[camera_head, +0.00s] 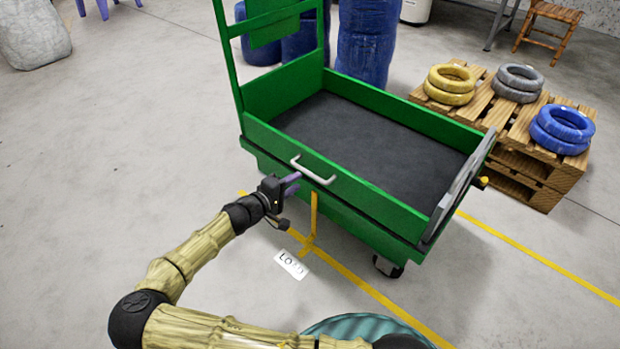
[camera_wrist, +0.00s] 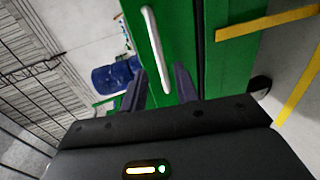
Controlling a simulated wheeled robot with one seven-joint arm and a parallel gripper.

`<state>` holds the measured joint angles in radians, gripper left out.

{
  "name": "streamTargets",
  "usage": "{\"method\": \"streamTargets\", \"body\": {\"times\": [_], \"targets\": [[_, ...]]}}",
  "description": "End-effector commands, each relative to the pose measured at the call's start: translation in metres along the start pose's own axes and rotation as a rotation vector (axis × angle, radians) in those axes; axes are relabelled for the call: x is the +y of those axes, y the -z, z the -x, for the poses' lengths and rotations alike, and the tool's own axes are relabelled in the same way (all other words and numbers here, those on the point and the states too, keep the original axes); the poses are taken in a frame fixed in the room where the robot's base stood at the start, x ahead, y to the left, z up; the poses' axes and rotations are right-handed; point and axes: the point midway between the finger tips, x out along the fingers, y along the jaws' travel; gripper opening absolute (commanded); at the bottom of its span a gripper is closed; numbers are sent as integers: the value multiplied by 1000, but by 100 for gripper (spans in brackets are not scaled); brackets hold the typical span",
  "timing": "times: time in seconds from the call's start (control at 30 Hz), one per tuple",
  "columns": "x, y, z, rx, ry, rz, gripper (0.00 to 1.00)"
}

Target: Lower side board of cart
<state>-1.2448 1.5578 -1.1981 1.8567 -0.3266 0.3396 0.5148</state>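The green cart (camera_head: 283,95) has a dark bed and a near side board (camera_head: 375,203) standing upright. A pale bar handle (camera_head: 314,172) is fixed to the board's outer face. My gripper (camera_head: 294,183), with purple fingers, is just outside the board beside the handle's left end. In the wrist view my gripper (camera_wrist: 161,84) is open, its fingers apart. The handle (camera_wrist: 154,45) runs ahead, its lower end appearing between the fingers against the green board (camera_wrist: 180,45). The fingers are not closed on it; I cannot tell whether they touch it.
A wooden pallet (camera_head: 490,110) with yellow, grey and blue rings stands right of the cart. Blue barrels (camera_head: 365,45) stand behind it. Yellow floor lines (camera_head: 370,288) and a white label (camera_head: 291,264) lie near the cart.

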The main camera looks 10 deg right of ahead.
Motion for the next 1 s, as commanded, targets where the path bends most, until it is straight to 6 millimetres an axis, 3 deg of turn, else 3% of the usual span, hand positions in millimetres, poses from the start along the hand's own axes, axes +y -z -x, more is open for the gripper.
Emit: {"method": "streamTargets", "body": {"times": [0.2, 0.4, 0.8, 0.93, 1.0], "targets": [[-4, -1, -41, -3, -1, -1, 30], [-2, 0, -69, -1, -1, 0, 30], [0, 0, -77, 1, 0, 1, 30], [0, 0, -77, 0, 0, 1, 5], [0, 0, -77, 0, 0, 1, 0]]}}
